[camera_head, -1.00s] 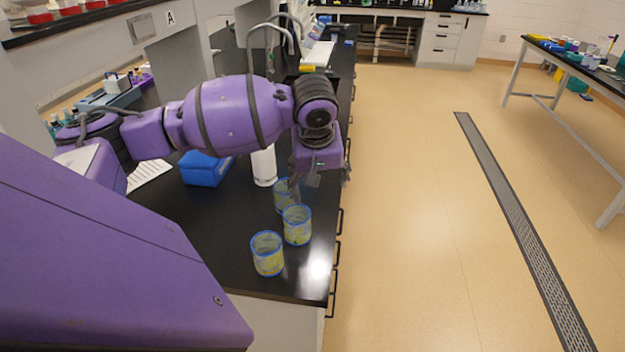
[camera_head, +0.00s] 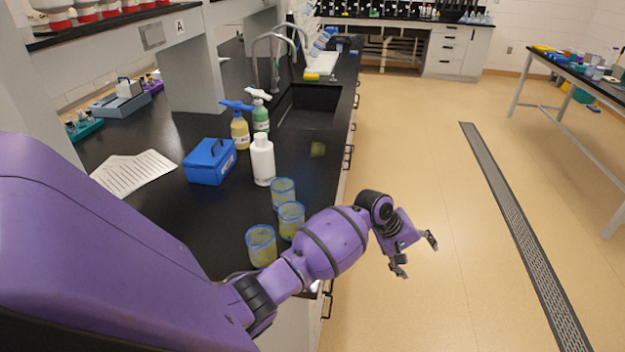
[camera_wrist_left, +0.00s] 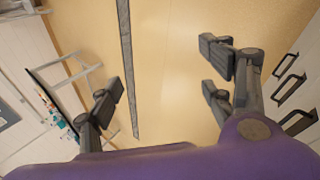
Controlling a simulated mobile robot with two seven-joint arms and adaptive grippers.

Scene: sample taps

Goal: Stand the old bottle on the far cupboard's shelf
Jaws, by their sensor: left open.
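Several bottles stand upright on the black bench: a white bottle (camera_head: 263,162), a yellowish spray bottle (camera_head: 240,130) with a blue head, and a green spray bottle (camera_head: 260,116) with a white head. I cannot tell which of them is the old bottle. My left gripper (camera_head: 417,257) is open and empty, out over the floor to the right of the bench. Its spread fingers also show in the left wrist view (camera_wrist_left: 163,85) with only floor between them. I cannot make out a cupboard shelf for certain. My right gripper is not in view.
Several blue-rimmed beakers (camera_head: 261,247) stand near the bench's front edge, beside my left arm. A blue box (camera_head: 209,161) and papers (camera_head: 133,172) lie behind. A sink (camera_head: 305,107) is farther along. The floor (camera_head: 430,130) is clear up to the far drawers (camera_head: 456,50).

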